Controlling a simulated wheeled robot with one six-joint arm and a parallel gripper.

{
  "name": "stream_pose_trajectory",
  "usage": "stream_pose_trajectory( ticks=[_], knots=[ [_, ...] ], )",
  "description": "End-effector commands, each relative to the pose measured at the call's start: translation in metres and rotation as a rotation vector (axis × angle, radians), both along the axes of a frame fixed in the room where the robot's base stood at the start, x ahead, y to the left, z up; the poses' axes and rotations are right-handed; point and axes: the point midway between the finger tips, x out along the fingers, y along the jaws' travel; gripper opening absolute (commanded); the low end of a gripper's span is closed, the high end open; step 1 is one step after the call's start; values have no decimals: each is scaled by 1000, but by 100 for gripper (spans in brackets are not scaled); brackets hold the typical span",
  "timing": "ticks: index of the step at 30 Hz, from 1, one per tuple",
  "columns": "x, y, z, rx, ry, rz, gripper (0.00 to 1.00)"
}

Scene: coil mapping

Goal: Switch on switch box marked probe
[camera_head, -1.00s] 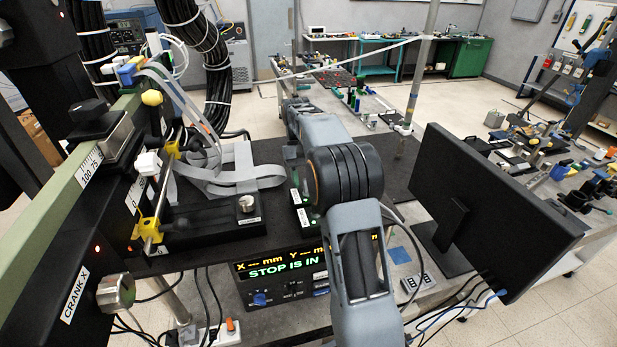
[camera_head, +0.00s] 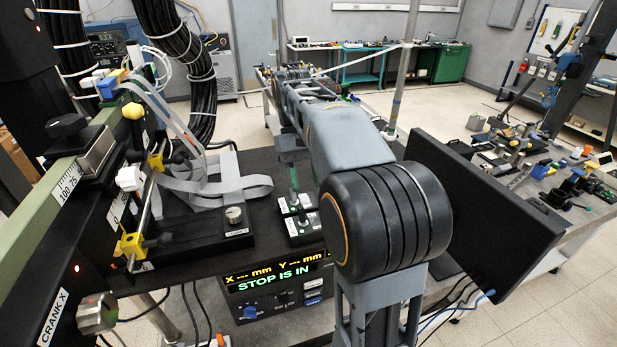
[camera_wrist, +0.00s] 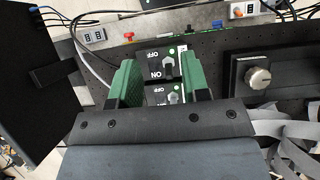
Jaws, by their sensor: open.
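Two small black switch boxes stand side by side on the black bench top: one (camera_wrist: 153,58) farther up in the wrist view, the other (camera_wrist: 156,96) nearer my wrist. Each carries OFF and ON lettering, a lever and a small green dot. I cannot read which one is marked probe. In the head view they show as a far box (camera_head: 285,206) and a near box (camera_head: 293,229), left of my arm. My gripper (camera_wrist: 158,60) is open, its green fingers on either side of the boxes in the picture. Whether they touch is unclear. A green finger also shows above the boxes in the head view.
A display unit (camera_head: 275,285) reads STOP IS IN below the boxes. A black block with a silver knob (camera_head: 235,217) and grey ribbon cable (camera_head: 225,190) lie to the left. A black monitor (camera_head: 480,195) stands right of my arm.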

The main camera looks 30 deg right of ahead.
Motion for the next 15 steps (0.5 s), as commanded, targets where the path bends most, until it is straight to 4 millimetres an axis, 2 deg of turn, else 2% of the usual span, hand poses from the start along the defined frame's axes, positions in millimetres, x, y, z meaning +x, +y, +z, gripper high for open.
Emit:
stream_pose_trajectory(
  ticks=[6,15],
  knots=[
    [-13,3,5,0,-2,0,43],
    [-15,3,5,-1,-3,0,43]
  ],
)
